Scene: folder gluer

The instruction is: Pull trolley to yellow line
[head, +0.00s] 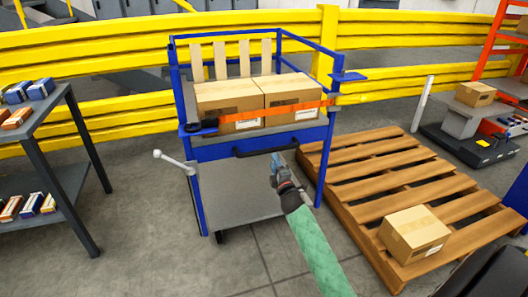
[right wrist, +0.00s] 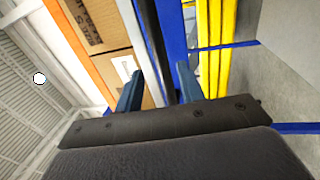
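The blue trolley (head: 190,110) stands before a yellow guard rail, with two cardboard boxes (head: 228,98) on its upper deck behind an orange strap (head: 270,115). A black handle (head: 266,150) crosses its front. My right gripper (head: 281,170) is just below the handle's right end. In the right wrist view its two fingers (right wrist: 160,88) are apart, with a dark bar, apparently the handle (right wrist: 153,45), showing between or just beyond them. I cannot tell whether they touch it. My left gripper is out of view. No yellow floor line can be made out.
A wooden pallet (head: 375,171) with a cardboard box (head: 414,234) lies close to the trolley's right. A grey shelf table (head: 38,124) with small boxes stands at the left. A pale lever (head: 174,161) sticks out at the trolley's left. The floor in front is clear.

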